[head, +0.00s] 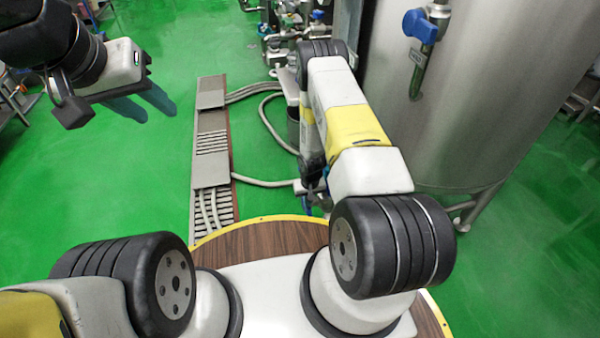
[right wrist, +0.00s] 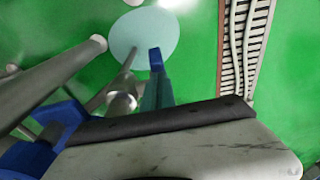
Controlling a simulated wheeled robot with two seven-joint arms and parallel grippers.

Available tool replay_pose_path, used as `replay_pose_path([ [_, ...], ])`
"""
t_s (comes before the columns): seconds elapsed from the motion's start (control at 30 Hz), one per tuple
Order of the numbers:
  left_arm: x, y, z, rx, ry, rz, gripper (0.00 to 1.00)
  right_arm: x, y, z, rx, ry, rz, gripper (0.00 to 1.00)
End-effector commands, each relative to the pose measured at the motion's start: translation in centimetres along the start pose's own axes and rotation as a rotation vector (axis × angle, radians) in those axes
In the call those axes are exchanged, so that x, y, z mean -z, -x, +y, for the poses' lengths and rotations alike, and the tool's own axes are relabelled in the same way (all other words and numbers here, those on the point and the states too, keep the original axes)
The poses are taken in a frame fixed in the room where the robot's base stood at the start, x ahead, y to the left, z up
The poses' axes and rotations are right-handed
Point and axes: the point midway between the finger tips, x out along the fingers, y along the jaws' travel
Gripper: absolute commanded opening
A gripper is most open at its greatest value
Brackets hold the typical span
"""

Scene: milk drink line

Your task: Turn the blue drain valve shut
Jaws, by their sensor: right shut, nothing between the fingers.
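In the right wrist view, a blue handle (right wrist: 62,118) sits beside grey metal pipework at the left edge; I cannot tell for sure that it is the drain valve. My right gripper's fingers (right wrist: 156,75) are shut and empty, to the right of the handle and pipe, apart from the blue handle. In the head view, my right forearm hangs down left of the tank and its gripper (head: 312,195) is small and mostly hidden. A blue valve handle (head: 420,25) is on a pipe fitting on the tank's front. My left gripper (head: 156,114) is open and empty at upper left.
A large steel tank (head: 480,110) on legs fills the right. A floor drain channel (head: 212,145) with hoses runs along the left of my right arm. More pipework (head: 285,25) stands at the back. A pale round disc (right wrist: 143,38) lies beyond the right fingers.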

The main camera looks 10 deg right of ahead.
Motion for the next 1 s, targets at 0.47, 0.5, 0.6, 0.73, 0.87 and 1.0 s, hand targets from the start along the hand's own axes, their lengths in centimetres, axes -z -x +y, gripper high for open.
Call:
replay_pose_path([
  [0.47,0.0,0.0,0.0,0.000,0.000,0.000,0.36,-2.7,-1.6,0.0,0.001,-0.001,0.103,0.00],
  [0.5,0.0,0.0,0.0,0.000,0.000,0.000,0.36,-3.0,-2.0,0.0,0.000,-0.002,0.104,0.00],
  [0.6,0.0,0.0,0.0,0.000,0.000,0.000,0.36,-3.3,-2.4,0.0,0.000,0.001,0.107,0.00],
  [0.73,0.0,0.0,0.0,0.000,0.000,0.000,0.36,-3.2,-2.4,0.0,0.000,0.001,0.108,0.00],
  [0.87,0.0,0.0,0.0,0.000,0.000,0.000,0.36,-3.2,-2.4,0.0,0.000,0.001,0.108,0.00],
  [1.0,0.0,0.0,0.0,0.000,0.000,0.000,0.36,-3.0,-2.1,0.0,0.000,0.001,0.109,0.00],
])
